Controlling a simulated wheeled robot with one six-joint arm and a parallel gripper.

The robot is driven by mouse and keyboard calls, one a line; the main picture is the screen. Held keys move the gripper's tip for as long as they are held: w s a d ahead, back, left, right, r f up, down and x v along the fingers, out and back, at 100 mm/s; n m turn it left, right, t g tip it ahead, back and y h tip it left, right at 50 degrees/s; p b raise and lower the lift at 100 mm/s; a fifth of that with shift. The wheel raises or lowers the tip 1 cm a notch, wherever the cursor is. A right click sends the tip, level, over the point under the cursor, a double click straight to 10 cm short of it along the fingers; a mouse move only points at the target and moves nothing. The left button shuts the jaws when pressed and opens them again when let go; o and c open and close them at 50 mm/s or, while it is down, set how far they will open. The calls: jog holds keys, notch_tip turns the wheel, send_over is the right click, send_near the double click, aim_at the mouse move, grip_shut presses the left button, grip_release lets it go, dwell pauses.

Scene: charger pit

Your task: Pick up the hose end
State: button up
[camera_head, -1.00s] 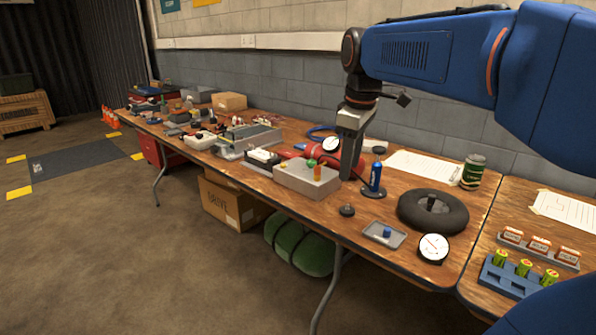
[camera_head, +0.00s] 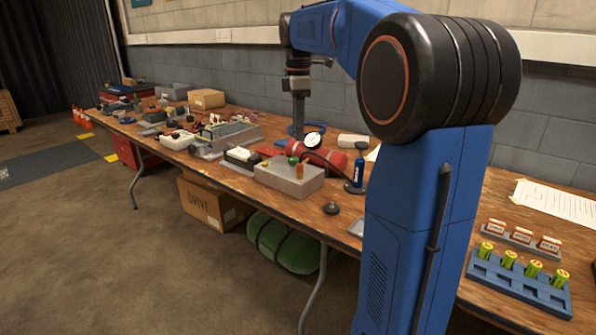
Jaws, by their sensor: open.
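My gripper (camera_head: 298,124) points down over the back of the long workbench (camera_head: 343,205), near a blue hose (camera_head: 292,130). Only a short curve of the hose shows behind the finger. I cannot tell which part is the hose end, or whether the finger touches the hose. My gripper is seen edge-on, so the gap between the fingers is hidden; nothing shows held in it. A round white gauge (camera_head: 313,141) and a red cylinder (camera_head: 322,156) with a dark hose lie just right of and in front of it.
A grey box with coloured knobs (camera_head: 288,178) stands in front of the red cylinder. A blue battery tray (camera_head: 515,283) is at the right. Clutter fills the left bench. My arm hides part of the right bench.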

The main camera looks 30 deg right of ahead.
aim_at(300, 163)
notch_tip(300, 163, down, 8)
jog(key=shift+r, duration=0.1)
jog(key=shift+d+f, duration=0.15)
jog(key=shift+f, duration=1.25)
jog(key=shift+d+f, duration=0.1)
jog(key=shift+f, duration=1.3)
grip_shut()
